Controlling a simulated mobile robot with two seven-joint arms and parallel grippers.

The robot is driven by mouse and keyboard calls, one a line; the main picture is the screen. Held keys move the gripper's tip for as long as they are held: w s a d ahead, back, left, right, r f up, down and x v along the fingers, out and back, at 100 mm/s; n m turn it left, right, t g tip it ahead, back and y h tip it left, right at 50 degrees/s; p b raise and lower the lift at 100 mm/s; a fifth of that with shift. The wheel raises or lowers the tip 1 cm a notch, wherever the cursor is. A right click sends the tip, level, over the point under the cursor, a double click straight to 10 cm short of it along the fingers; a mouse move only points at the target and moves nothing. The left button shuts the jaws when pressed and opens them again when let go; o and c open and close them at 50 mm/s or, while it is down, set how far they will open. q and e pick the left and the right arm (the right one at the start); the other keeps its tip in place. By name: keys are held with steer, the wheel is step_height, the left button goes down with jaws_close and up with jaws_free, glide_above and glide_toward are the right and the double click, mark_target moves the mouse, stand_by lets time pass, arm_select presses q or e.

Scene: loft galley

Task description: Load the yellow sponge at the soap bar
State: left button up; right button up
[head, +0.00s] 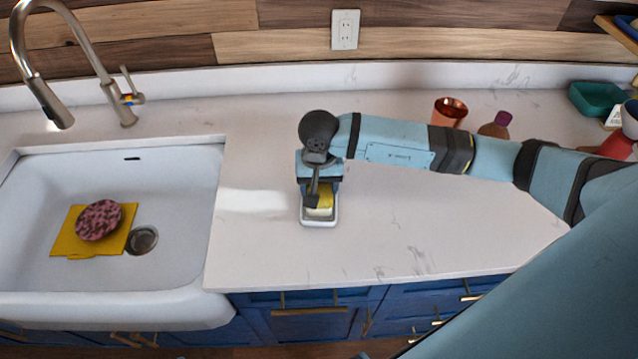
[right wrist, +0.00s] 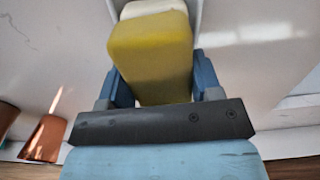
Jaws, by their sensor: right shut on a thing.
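My right gripper (head: 318,190) points down over the counter and is shut on the yellow sponge (head: 326,197). In the right wrist view the sponge (right wrist: 150,60) sits between the two blue fingers (right wrist: 158,88). The soap bar (right wrist: 152,8), cream-white, shows just beyond the sponge. It lies in a small white dish (head: 320,223) on the counter. The sponge is at the soap bar and partly covers it in the wrist view; I cannot tell whether they touch. My left gripper is not in view.
A white sink (head: 60,275) with a yellow cloth (head: 68,236) and a pinkish speckled round thing (head: 99,220) is at left. A copper cup (head: 450,112), a brown bottle (head: 495,127) and a teal container (head: 597,98) stand at the back right. Counter around the dish is clear.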

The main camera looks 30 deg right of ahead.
stand_by(0.5)
steer(key=shift+r+p, duration=1.2)
steer(key=shift+r, duration=2.3)
